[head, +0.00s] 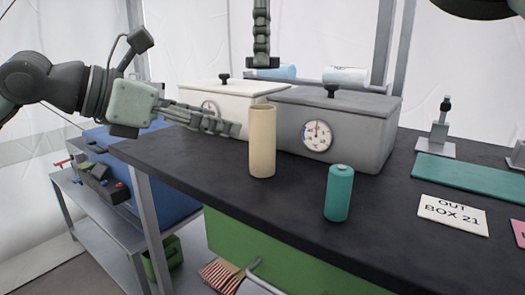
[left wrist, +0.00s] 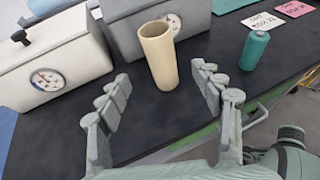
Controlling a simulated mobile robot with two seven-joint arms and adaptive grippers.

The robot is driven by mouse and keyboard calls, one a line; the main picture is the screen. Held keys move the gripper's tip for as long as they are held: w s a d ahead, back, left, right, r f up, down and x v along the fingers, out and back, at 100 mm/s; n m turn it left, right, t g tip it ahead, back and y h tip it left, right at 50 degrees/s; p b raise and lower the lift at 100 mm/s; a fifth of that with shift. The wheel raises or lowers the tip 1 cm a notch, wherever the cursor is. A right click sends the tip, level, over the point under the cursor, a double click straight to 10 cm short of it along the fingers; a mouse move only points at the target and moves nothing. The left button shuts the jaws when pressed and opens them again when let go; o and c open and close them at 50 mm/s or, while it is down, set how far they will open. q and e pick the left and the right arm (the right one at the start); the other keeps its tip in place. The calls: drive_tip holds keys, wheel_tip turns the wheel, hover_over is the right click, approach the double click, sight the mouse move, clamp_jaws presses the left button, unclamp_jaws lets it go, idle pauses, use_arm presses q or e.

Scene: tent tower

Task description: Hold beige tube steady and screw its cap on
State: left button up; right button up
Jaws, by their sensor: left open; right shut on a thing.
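The beige tube (head: 262,145) stands upright on the dark bench, and its top looks open with no cap on it. In the left wrist view the beige tube (left wrist: 160,58) stands ahead, in line with the gap between my fingers. My left gripper (head: 232,129) is open and level, just left of the tube and apart from it; its spread fingers show in the left wrist view (left wrist: 165,82). My right gripper (head: 262,58) points down above the tube, well clear of its rim. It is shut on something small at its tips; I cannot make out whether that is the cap.
A teal capped tube (head: 339,195) stands to the right, near the front edge. A white box (head: 235,93) and a grey box (head: 365,118), both with dials, stand close behind. A teal mat (head: 470,176) and an "OUT BOX 21" card (head: 453,214) lie at the right.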

sight(251, 131)
use_arm(q)
drive_tip(key=x, duration=1)
drive_tip(key=shift+d+f, duration=0.15)
clamp_jaws()
